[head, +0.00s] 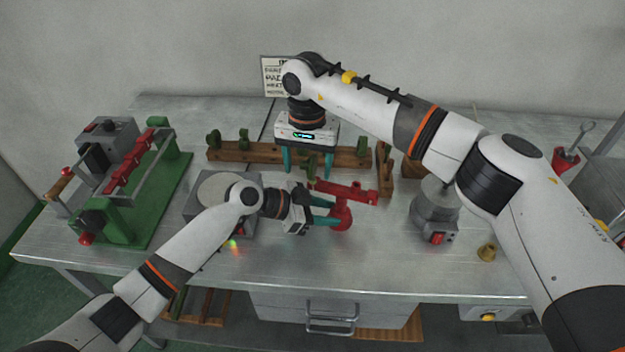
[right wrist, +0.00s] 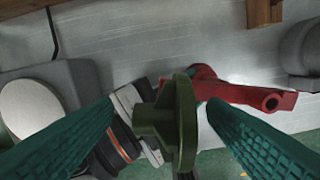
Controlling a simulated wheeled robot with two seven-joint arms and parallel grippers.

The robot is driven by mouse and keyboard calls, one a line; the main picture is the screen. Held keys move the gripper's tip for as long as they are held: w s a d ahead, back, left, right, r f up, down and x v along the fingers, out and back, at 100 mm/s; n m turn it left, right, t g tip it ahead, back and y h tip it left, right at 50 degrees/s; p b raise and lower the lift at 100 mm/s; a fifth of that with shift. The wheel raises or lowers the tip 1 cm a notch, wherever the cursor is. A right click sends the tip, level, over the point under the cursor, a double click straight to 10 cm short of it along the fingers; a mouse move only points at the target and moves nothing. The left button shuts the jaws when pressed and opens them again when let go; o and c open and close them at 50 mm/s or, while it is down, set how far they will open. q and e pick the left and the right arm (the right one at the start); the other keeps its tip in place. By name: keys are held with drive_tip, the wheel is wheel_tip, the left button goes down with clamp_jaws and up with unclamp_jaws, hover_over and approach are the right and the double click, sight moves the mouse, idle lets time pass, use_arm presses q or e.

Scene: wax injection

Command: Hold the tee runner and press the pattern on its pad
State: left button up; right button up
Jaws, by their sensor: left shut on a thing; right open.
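The red tee runner (head: 345,190) is held above the table by my left gripper (head: 328,211), whose teal fingers are shut on it. Its crossbar runs left to right, with a rounded red end below. In the right wrist view the runner (right wrist: 245,94) lies beyond the fingers. My right gripper (head: 308,172) points down over the runner's left end, with its fingers apart. A green pattern (right wrist: 177,125) stands between these fingers, with gaps to both sides; it also shows in the head view (head: 311,163). I cannot tell whether it touches the runner's pad.
A wooden rack (head: 240,153) with green patterns stands behind. A grey unit with a round pale plate (head: 213,187) is left of the runner; a green stand (head: 150,205) with red pieces is farther left. A grey pot (head: 435,212) and a brass cone (head: 487,252) are right.

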use_arm(q)
drive_tip(key=shift+f, duration=0.2)
use_arm(e)
drive_tip(key=shift+o, duration=0.8)
drive_tip(key=shift+r, duration=3.5)
use_arm(q)
drive_tip(key=o, duration=0.8)
drive_tip(key=shift+o, duration=0.2)
drive_tip(key=shift+r, duration=0.1)
drive_tip(key=shift+r, duration=0.1)
